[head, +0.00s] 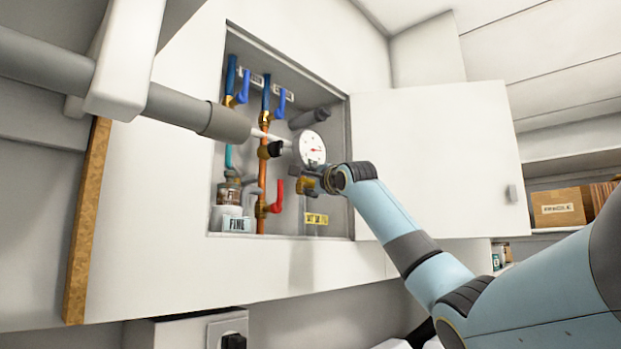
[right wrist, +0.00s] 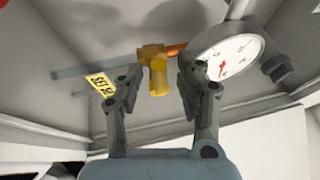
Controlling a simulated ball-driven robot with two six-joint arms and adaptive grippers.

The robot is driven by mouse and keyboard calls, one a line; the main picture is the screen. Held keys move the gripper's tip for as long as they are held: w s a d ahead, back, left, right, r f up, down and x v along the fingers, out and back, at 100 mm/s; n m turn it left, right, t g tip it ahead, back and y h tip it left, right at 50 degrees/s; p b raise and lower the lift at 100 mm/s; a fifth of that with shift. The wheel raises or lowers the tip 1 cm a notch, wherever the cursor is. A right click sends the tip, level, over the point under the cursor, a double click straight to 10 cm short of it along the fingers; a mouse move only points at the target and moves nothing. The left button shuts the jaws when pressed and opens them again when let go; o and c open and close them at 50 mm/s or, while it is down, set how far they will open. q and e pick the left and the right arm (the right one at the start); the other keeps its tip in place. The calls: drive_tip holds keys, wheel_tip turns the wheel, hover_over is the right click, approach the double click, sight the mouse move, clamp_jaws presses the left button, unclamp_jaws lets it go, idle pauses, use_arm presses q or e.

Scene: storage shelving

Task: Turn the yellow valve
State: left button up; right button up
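The yellow valve (right wrist: 155,70) shows in the right wrist view as a short yellow handle on a fitting with an orange pipe stub. In the head view, a brass-yellow part (head: 308,187) at the gripper is probably the same valve, partly hidden. My right gripper (right wrist: 157,76) is open, with one finger on each side of the handle and visible gaps between. In the head view, the right gripper (head: 316,178) is inside the wall cabinet, just below the round gauge (head: 312,149). My left gripper is not in view.
The cabinet door (head: 440,160) stands open to the right. Inside the cabinet are blue levers (head: 243,87), a red lever (head: 277,195), a copper pipe (head: 263,150) and a yellow label (head: 316,218). A grey pipe (head: 180,105) crosses the upper left. A cardboard box (head: 557,208) sits on a right shelf.

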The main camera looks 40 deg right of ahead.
clamp_jaws()
drive_tip(key=shift+w+f, duration=0.1)
drive_tip(key=shift+f, duration=0.05)
idle(0.4)
